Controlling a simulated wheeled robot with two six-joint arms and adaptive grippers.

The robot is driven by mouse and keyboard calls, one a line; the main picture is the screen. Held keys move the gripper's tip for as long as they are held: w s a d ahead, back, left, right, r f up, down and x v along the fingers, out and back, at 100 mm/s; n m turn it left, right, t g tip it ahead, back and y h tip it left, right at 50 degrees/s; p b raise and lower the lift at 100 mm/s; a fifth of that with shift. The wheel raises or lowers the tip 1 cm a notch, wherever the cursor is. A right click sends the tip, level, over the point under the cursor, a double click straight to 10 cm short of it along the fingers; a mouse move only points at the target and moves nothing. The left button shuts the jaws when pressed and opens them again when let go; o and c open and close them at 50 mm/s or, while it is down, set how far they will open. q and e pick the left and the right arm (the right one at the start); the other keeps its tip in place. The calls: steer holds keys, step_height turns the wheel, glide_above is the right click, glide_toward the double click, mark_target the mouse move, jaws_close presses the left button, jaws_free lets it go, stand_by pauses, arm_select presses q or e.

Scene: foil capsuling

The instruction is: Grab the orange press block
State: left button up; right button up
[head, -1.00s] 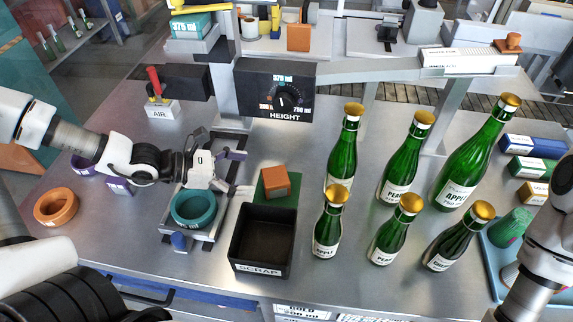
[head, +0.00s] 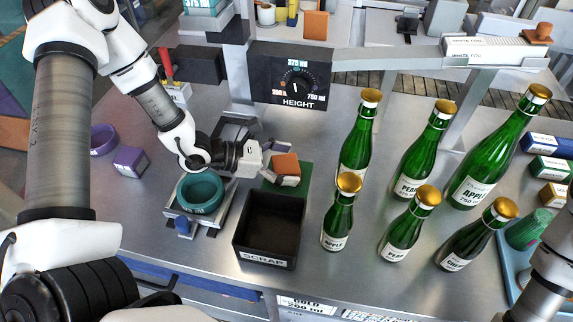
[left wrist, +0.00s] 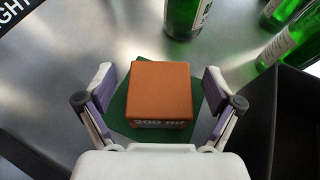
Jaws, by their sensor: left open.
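The orange press block (head: 286,165) sits on a green mat (head: 299,181) just behind the scrap bin. In the left wrist view the orange press block (left wrist: 159,93) lies between the two fingers, its front face marked with a volume label, on the green mat (left wrist: 126,122). My left gripper (head: 284,164) is open around the block, one finger on each side. In the left wrist view there is a gap between the left gripper's fingers (left wrist: 159,88) and the block on both sides. My right gripper is out of view; only part of that arm shows at the right edge.
The black scrap bin (head: 240,235) stands right in front of the mat. Several green bottles (head: 356,145) stand to the right. A teal ring (head: 200,192) sits on a stand to the left. The height dial box (head: 290,80) hangs behind.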

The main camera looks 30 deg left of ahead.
arm_select(q)
steer(key=shift+a, duration=0.1)
steer(key=c, duration=1.4)
steer(key=shift+r, duration=0.15)
